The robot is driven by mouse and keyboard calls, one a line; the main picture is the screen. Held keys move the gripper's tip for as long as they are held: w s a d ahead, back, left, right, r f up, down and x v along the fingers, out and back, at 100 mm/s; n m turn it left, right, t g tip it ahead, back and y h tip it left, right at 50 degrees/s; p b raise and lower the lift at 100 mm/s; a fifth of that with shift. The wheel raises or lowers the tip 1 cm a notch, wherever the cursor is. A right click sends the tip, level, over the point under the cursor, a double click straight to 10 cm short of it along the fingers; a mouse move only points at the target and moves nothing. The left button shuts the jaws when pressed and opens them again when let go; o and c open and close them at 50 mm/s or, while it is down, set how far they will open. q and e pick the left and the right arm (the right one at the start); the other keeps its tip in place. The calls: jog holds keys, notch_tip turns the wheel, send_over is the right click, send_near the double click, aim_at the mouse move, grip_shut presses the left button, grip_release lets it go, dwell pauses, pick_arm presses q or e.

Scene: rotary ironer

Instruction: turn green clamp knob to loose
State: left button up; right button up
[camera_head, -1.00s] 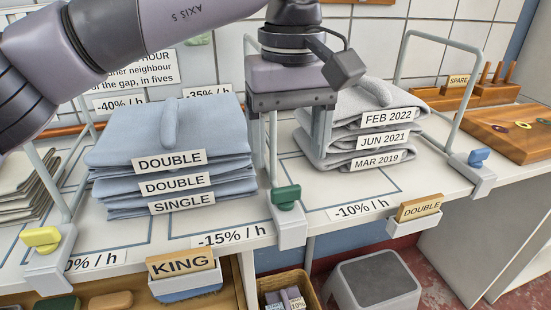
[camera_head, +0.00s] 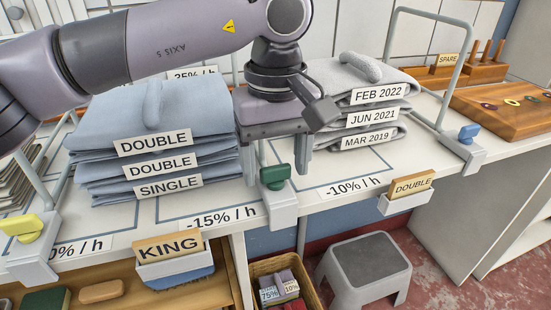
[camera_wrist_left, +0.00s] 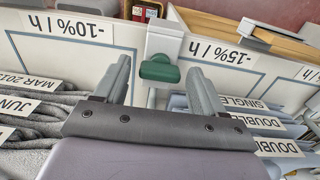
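The green clamp knob (camera_head: 274,177) sits on a pale clamp block (camera_head: 282,207) at the shelf's front edge, between the -15% and -10% bays. My left gripper (camera_head: 281,162) is above and just behind it, fingers pointing down. In the left wrist view the fingers are apart, and the green knob (camera_wrist_left: 160,70) shows in the gap near the fingertips, with space on both sides. No contact is visible. The knob's bar lies across the picture there. My right gripper is in neither view.
Stacks of blue linen (camera_head: 160,150) and grey linen (camera_head: 350,105) flank my left gripper. A yellow knob (camera_head: 20,225) and a blue knob (camera_head: 468,133) sit on other clamps. A KING card holder (camera_head: 175,258) hangs in front. A grey stool (camera_head: 365,265) stands below.

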pick_arm(q)
jog(key=c, duration=0.8)
jog(key=n, duration=0.3)
jog(key=shift+n+p, duration=0.3)
jog(key=shift+n, duration=0.1)
jog(key=n, duration=0.4)
jog(key=shift+n, duration=0.3)
jog(key=n, duration=0.4)
jog(key=shift+n, duration=0.3)
jog(key=n, duration=0.4)
jog(key=shift+n, duration=0.4)
